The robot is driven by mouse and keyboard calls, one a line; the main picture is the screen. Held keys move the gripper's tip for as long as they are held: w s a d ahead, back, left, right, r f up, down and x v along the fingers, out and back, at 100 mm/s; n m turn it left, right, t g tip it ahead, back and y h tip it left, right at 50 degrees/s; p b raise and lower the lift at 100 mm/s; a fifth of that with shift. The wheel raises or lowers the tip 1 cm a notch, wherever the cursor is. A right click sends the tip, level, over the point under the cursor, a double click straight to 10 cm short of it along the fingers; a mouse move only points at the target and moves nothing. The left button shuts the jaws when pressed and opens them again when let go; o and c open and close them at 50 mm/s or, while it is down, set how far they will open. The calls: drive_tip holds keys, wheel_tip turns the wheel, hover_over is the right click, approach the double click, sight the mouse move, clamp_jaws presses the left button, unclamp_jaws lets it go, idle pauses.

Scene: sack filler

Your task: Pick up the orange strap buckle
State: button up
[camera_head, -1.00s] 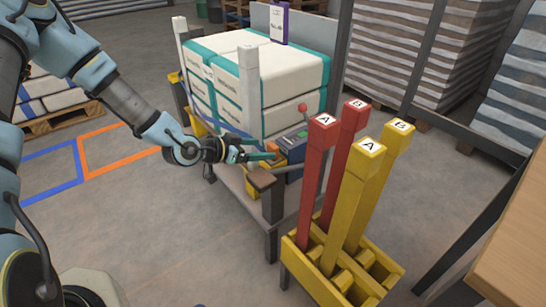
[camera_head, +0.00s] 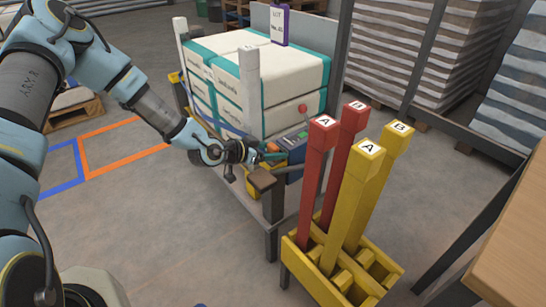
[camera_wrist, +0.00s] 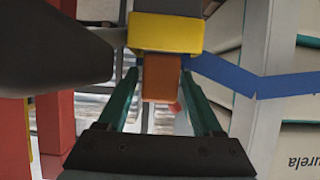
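The orange strap buckle (camera_wrist: 162,80) shows in the wrist view below a yellow block (camera_wrist: 165,33), between the teal fingers of my gripper (camera_wrist: 162,88). The fingers are apart, one on each side of the buckle, with a narrow gap visible on both sides. I cannot tell how deep the buckle sits between them. In the head view my gripper (camera_head: 264,156) is at the front corner of the sack stand, and the small orange buckle (camera_head: 272,147) shows right at its fingertips, partly hidden.
A blue strap (camera_wrist: 255,82) runs right from beside the buckle. White sacks (camera_head: 255,75) with teal bands are stacked behind. A control box (camera_head: 298,145) with a red knob stands close to my gripper's right. Red posts (camera_head: 313,185) and yellow posts (camera_head: 357,200) stand in a yellow rack (camera_head: 300,262).

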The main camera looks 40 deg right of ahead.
clamp_jaws()
idle(0.3)
